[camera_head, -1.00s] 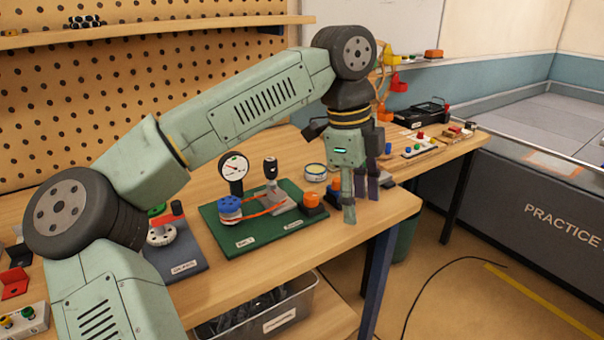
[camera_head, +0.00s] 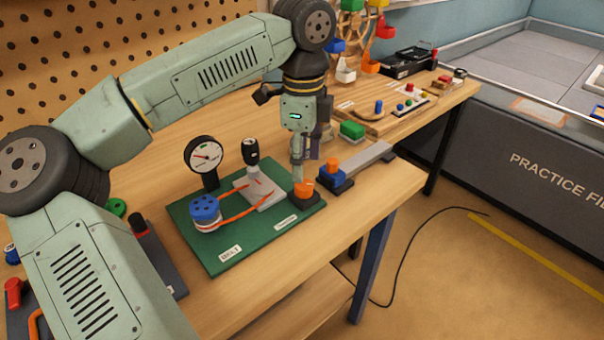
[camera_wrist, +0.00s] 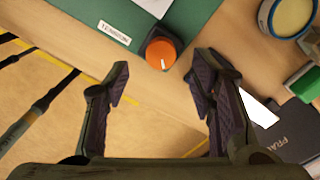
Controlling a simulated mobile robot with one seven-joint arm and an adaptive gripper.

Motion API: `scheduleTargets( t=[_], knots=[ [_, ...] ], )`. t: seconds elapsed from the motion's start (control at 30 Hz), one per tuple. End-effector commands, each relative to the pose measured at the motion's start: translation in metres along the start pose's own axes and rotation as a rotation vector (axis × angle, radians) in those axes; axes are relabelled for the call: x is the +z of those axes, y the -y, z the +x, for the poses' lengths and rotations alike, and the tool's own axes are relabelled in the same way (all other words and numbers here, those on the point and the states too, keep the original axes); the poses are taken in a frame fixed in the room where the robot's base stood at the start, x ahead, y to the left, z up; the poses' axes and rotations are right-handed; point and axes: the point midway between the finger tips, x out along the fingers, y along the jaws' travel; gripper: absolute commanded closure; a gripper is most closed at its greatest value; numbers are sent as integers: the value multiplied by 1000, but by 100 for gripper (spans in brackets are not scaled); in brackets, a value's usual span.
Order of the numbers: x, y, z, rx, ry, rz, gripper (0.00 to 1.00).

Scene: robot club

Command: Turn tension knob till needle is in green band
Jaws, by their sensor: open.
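The orange tension knob (camera_head: 304,188) sits on a dark base at the right end of the green board (camera_head: 224,258). In the wrist view the knob (camera_wrist: 158,54) carries a white pointer line and lies ahead of my open fingers, beside a label. My gripper (camera_head: 304,167) points down just above and behind the knob, one finger overlapping it in the head view; contact cannot be told. In the wrist view my gripper (camera_wrist: 160,82) is open and empty. The round gauge (camera_head: 204,155) has a small green band near its top and a reddish needle, too small to read exactly.
A blue pulley (camera_head: 205,208) with an orange belt (camera_head: 243,209) and a dark-topped post (camera_head: 250,152) stand on the board. Close right of the knob is a blue and orange device (camera_head: 333,173); a green block (camera_head: 352,130) is behind it. The table's front edge is near.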

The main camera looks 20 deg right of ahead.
Motion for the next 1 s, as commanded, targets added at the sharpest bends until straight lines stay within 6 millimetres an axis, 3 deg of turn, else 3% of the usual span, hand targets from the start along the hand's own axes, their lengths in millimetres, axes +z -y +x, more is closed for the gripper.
scheduleTargets(
  t=[0.2,0.4,0.7,1.0],
  knots=[
    [0,0,36,3,-2,0,49],
    [0,0,53,0,-1,0,49],
    [0,0,56,-1,0,0,49],
    [0,0,55,0,0,0,69]
  ],
)
